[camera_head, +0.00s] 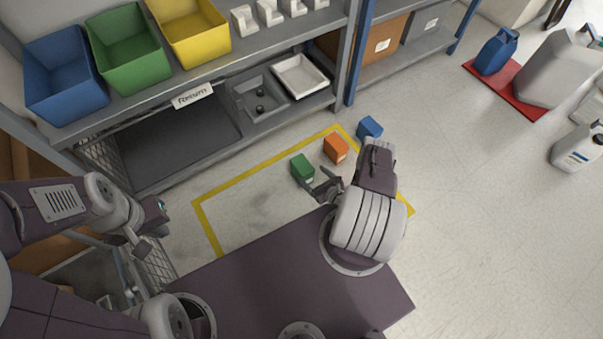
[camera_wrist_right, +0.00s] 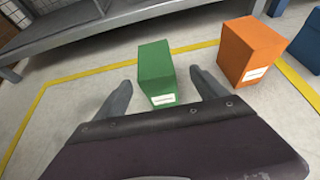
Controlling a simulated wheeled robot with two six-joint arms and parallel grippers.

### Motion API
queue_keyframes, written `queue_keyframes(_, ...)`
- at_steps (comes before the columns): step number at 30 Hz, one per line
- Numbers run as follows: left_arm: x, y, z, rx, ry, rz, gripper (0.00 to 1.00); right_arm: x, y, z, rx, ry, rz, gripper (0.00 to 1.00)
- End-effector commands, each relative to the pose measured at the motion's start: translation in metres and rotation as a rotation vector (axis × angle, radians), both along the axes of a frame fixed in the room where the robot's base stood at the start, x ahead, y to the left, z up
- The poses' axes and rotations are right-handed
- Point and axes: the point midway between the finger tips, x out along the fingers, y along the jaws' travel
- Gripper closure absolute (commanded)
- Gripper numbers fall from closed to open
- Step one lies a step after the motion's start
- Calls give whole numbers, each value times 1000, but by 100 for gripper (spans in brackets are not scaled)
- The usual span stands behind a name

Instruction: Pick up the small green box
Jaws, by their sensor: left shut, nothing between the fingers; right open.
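The small green box (camera_head: 302,167) stands on the floor inside the yellow-taped area in the head view. In the right wrist view the green box (camera_wrist_right: 157,72) has a white label low on its front face. My right gripper (camera_head: 322,186) is open, close to the green box on its near side. In the wrist view its fingers (camera_wrist_right: 160,92) are spread, one on each side of the box's near lower part; I cannot tell whether either touches it. My left gripper (camera_head: 151,225) is shut and empty at the left, well away from the box.
An orange box (camera_head: 336,148) stands right of the green one, and a blue box (camera_head: 369,129) is beyond it. A grey shelf (camera_head: 190,141) with blue, green and yellow bins runs behind. Jugs and a red mat (camera_head: 520,98) are at the far right. Floor left of the green box is clear.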

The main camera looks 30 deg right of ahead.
Motion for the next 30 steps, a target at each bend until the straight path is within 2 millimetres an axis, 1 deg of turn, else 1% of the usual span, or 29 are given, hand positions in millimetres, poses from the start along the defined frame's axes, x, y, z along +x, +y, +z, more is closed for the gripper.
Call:
queue_keyframes(1,0,0,-14,0,1,0,100,9,2,-11,-4,-2,8,18)
queue_keyframes(3,0,0,-21,0,1,0,100,19,3,-15,-3,-2,8,18)
queue_keyframes(6,0,0,-25,0,1,0,100,27,4,-16,-2,-2,5,18)
queue_keyframes(9,0,0,-24,0,1,0,100,29,4,-15,-1,-2,4,18)
queue_keyframes(10,0,0,-27,0,1,0,100,31,4,-17,-1,-2,5,18)
queue_keyframes(11,0,0,-33,0,1,0,100,34,5,-21,-2,-1,7,18)
queue_keyframes(15,0,0,-61,0,1,0,100,58,12,-36,-3,-4,10,18)
queue_keyframes(19,0,0,-68,0,1,0,100,72,12,-39,-1,-3,6,18)
queue_keyframes(26,0,0,-65,0,1,0,100,75,12,-36,0,-1,4,18)
queue_keyframes(27,0,0,-65,0,1,0,100,75,12,-36,0,-1,4,23)
queue_keyframes(29,0,0,-65,0,1,0,100,74,12,-36,0,-1,4,40)
queue_keyframes(30,0,0,-65,0,1,0,100,74,12,-36,0,-1,4,51)
